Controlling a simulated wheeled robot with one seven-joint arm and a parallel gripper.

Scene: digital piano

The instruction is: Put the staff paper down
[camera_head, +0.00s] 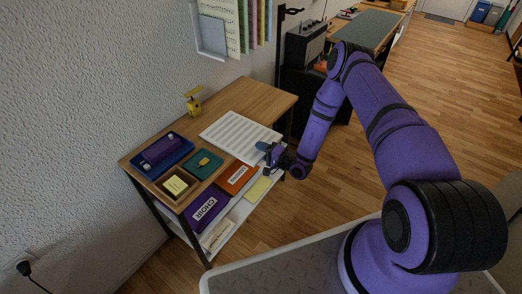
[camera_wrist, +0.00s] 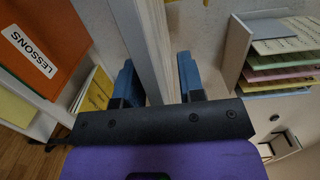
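The staff paper (camera_head: 240,135), a white sheet or pad with ruled lines, lies at the right part of the wooden desk top, with its near right end at the front edge. My gripper (camera_head: 266,150) is at that end, reaching in from the right. In the wrist view, the two blue fingers of my gripper (camera_wrist: 160,85) stand on either side of a pale slab-like edge, close to it on both sides. I cannot tell whether they press on it, or how much of that edge is paper and how much is desk.
On the desk (camera_head: 262,97) are a blue tray (camera_head: 182,157), a teal item (camera_head: 205,165), a wooden box (camera_head: 166,192) and a yellow object (camera_head: 193,103). An orange folder (camera_head: 237,178) and a purple folder (camera_head: 207,208) are at the front. A wall rack (camera_head: 211,38) holds coloured sheets above.

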